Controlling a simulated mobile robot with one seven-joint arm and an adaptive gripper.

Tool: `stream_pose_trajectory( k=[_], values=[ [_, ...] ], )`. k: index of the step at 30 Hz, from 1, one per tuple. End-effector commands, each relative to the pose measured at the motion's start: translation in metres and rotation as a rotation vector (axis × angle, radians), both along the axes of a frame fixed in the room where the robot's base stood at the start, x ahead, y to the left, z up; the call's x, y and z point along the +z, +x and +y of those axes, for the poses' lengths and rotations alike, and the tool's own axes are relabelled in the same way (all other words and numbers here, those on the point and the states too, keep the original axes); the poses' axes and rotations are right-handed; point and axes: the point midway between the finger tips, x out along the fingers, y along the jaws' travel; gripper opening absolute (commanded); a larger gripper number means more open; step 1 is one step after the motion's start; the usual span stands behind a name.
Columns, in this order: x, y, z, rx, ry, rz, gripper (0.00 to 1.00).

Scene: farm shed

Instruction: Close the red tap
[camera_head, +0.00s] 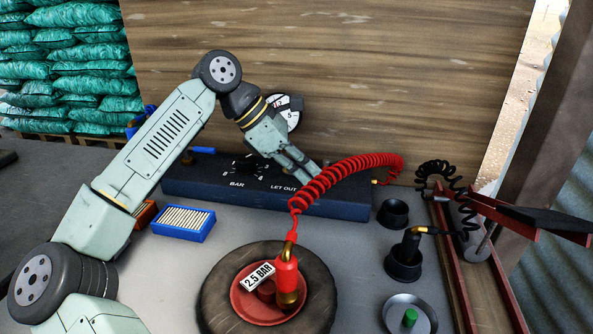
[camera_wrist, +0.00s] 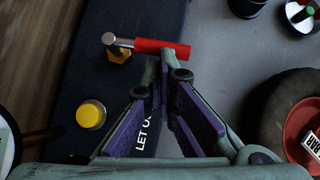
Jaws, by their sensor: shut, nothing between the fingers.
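The red tap's handle (camera_wrist: 160,46) shows in the wrist view on the dark blue panel (camera_wrist: 80,60), next to a brass fitting (camera_wrist: 119,54). The handle lies across the panel's length, its free end at the panel's edge. My gripper (camera_wrist: 170,72) is shut and empty, its tips close beside the handle near its free end. I cannot tell whether they touch it. In the head view my gripper (camera_head: 308,177) reaches down to the panel (camera_head: 220,184), right of the words LET OUT. The tap is hidden there behind my gripper and the hose.
A red coiled hose (camera_head: 345,172) arches just right of my gripper down to a wheel (camera_head: 215,300) tagged 2.5 BAR. A gauge (camera_head: 291,112) stands behind my wrist. A yellow knob (camera_wrist: 91,114) is on the panel. Black cups (camera_head: 393,213) and a red rail (camera_head: 465,265) are at the right.

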Motion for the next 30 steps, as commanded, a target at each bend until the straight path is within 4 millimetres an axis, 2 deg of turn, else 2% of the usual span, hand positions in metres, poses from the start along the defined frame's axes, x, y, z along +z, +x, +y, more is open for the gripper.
stream_pose_trajectory(
  k=[8,18,30],
  values=[
    [-0.006,-0.008,-0.019,0.146,0.003,-0.003,0.0],
    [-0.005,-0.016,-0.037,0.432,0.005,-0.004,0.0],
    [-0.001,-0.019,-0.059,0.426,0.001,0.001,0.0]
  ],
)
